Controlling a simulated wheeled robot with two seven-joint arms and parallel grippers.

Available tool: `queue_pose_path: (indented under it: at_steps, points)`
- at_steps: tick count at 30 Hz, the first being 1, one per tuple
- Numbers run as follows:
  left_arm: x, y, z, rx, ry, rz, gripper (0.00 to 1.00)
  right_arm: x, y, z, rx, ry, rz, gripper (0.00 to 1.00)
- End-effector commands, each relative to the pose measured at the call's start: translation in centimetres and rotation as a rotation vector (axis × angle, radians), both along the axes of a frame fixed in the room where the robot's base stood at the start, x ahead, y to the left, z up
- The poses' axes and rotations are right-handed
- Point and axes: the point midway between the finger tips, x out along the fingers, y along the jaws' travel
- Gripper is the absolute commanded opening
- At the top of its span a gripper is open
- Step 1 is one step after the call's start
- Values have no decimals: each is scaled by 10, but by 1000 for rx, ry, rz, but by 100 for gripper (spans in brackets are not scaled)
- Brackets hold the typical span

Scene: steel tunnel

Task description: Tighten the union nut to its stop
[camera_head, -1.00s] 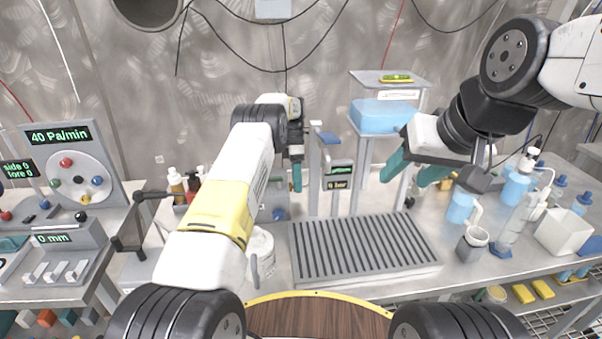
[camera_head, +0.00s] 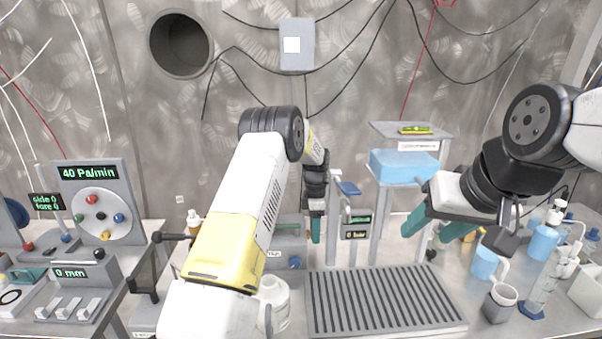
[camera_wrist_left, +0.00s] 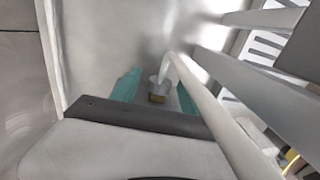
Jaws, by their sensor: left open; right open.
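In the head view my left gripper (camera_head: 316,228) points down behind the grooved rack, and the nut cannot be made out there.
A grooved grey rack (camera_head: 462,327) lies in front. A small bar display (camera_head: 357,227) and a stand with a blue block (camera_head: 403,166) are close to my left gripper. Bottles and beakers (camera_head: 485,262) crowd the right. A 40 Pa/min panel (camera_head: 92,205) stands left.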

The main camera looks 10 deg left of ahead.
Motion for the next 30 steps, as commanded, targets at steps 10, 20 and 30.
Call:
queue_pose_path:
  at_steps: [10, 20, 30]
  points:
    - [2, -1, 54, 10, -64, -3, 52, 0, 0, 0, 0, 0, 0, 52]
    - [-11, 8, 118, -21, -102, -116, 52, 0, 0, 0, 0, 0, 0, 52]
    - [-43, 22, 177, -59, -179, -326, 52, 0, 0, 0, 0, 0, 0, 52]
